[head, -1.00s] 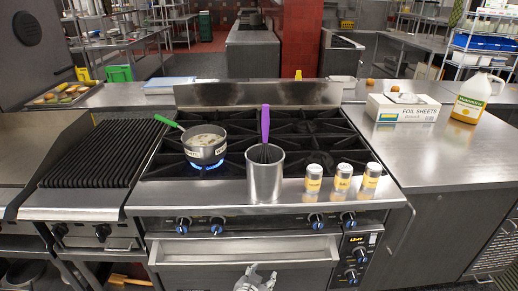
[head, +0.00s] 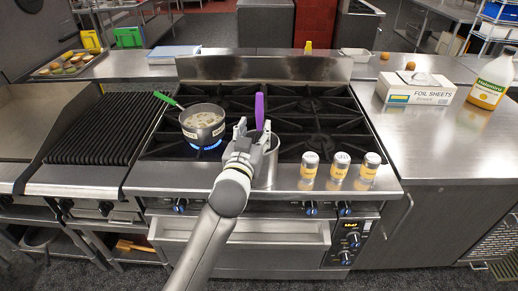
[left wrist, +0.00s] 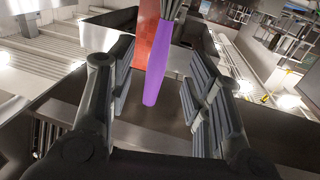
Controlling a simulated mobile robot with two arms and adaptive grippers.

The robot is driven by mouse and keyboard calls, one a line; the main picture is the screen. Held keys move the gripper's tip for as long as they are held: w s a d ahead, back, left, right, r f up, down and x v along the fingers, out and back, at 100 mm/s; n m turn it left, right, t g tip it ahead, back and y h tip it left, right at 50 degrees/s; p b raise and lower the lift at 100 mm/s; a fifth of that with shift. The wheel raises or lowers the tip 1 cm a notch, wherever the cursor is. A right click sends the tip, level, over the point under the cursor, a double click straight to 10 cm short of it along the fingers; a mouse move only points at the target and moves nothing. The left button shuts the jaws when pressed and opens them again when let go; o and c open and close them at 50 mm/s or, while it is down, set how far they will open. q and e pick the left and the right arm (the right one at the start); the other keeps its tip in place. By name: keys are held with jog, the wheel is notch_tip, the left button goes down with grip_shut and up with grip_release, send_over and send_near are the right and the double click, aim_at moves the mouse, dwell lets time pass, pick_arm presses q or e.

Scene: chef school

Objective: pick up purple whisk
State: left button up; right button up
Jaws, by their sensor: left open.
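The purple whisk (head: 260,111) stands handle up in a metal canister (head: 267,172) on the front ledge of the stove. My left gripper (head: 253,134) is in front of the canister and hides much of it, near the lower part of the handle. In the left wrist view the purple handle (left wrist: 158,62) shows between the two spread fingers of my left gripper (left wrist: 160,95), with space on both sides. The gripper is open and holds nothing. The whisk's wires are mostly hidden in the head view. My right gripper is not in view.
A pot (head: 203,124) with a green handle sits over a lit blue flame left of the canister. Several shakers (head: 340,167) stand close on the right. A foil sheets box (head: 415,88) and a jug (head: 491,82) are on the right counter.

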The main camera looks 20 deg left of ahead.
aim_at(258, 123)
pick_arm(q)
jog(key=shift+w, duration=0.55)
jog(key=shift+w+a+p, duration=0.1)
jog(key=shift+w+p, duration=0.3)
jog(key=shift+w, duration=0.1)
jog(key=w, duration=0.2)
jog(key=w+p, duration=0.1)
jog(key=shift+a+f, duration=0.1)
jog(key=shift+f, duration=0.15)
jog(key=shift+w+f, duration=0.1)
jog(key=shift+w, duration=0.45)
grip_shut()
